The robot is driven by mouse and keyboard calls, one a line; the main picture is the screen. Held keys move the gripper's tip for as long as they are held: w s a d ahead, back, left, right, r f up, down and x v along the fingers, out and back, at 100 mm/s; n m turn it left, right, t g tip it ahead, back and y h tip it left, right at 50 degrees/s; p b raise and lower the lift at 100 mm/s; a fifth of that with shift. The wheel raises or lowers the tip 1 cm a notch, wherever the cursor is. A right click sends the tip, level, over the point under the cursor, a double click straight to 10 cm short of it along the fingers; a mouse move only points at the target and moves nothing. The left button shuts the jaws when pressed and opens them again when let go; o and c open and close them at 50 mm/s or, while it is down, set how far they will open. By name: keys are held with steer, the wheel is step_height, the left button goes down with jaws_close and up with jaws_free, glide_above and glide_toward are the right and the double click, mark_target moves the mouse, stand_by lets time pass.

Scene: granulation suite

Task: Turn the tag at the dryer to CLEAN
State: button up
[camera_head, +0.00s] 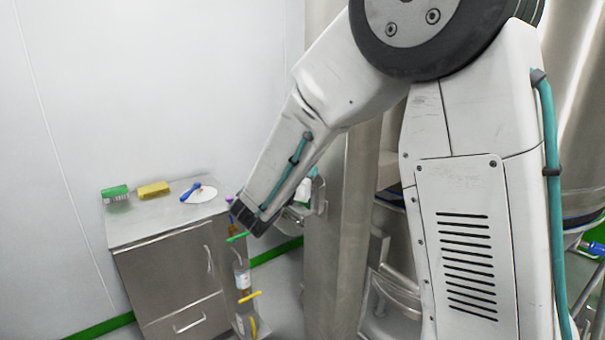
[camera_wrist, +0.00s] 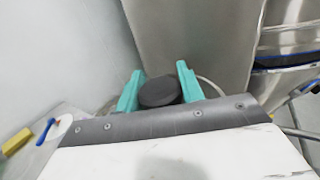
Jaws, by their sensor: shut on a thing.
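My gripper (camera_wrist: 160,87) shows its two teal fingers in the wrist view, with a dark grey rounded thing (camera_wrist: 160,93) between them. It is shut on this thing; I cannot tell what the thing is. In the head view my arm reaches down left, and its dark end is beside the steel cabinet; the fingertips are not clear there. No tag with readable CLEAN lettering shows in either view. A large steel vessel with a blue band (camera_head: 583,217) stands at the right, partly behind my arm; I cannot tell if it is the dryer.
The steel cabinet (camera_head: 150,232) carries a green brush (camera_head: 115,193), a yellow sponge (camera_head: 153,189) and a blue-handled tool (camera_head: 192,190) on a white disc. A holder with a brown bottle (camera_head: 242,275) hangs at its right. A steel column (camera_head: 340,230) rises beside my arm.

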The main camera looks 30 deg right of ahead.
steer(key=o, duration=1)
steer(key=v, duration=0.7)
steer(key=shift+s+a, duration=0.25)
steer(key=shift+a, duration=0.1)
